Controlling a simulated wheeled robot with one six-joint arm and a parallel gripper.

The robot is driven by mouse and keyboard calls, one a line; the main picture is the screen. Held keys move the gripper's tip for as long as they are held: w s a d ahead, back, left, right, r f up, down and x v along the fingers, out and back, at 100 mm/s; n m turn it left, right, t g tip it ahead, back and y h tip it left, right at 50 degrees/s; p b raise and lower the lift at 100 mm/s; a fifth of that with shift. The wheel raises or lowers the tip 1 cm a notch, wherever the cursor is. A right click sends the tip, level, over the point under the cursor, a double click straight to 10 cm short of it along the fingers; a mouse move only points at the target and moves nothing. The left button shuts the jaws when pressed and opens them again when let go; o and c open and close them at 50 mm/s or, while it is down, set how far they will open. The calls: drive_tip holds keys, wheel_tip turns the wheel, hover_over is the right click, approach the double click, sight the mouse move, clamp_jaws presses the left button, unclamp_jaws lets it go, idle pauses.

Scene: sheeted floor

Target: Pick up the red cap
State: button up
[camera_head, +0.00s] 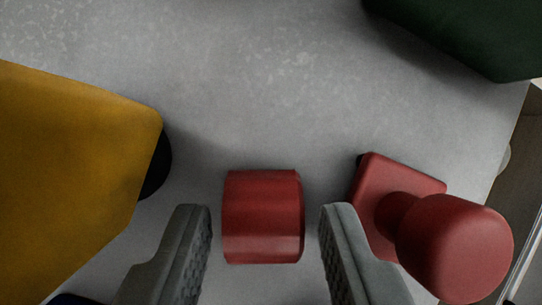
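The red cap (263,217) is a short red cylinder lying on its side on the grey sheeted floor, in the lower middle of the view. My gripper (264,212) is open, with one grey finger on each side of it. A narrow gap shows between each finger and the cap, so neither visibly touches it. The view does not show clearly how far the fingertips are above the floor.
A red knob-like piece (455,248) with a square base is close to the right finger. A large yellow object (70,170) fills the left side, with a dark round part behind its edge. A dark green object (470,30) is at top right. The floor (250,70) beyond the cap is clear.

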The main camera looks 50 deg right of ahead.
drive_tip(key=shift+a+f, duration=0.1)
drive_tip(key=shift+f, duration=0.1)
clamp_jaws()
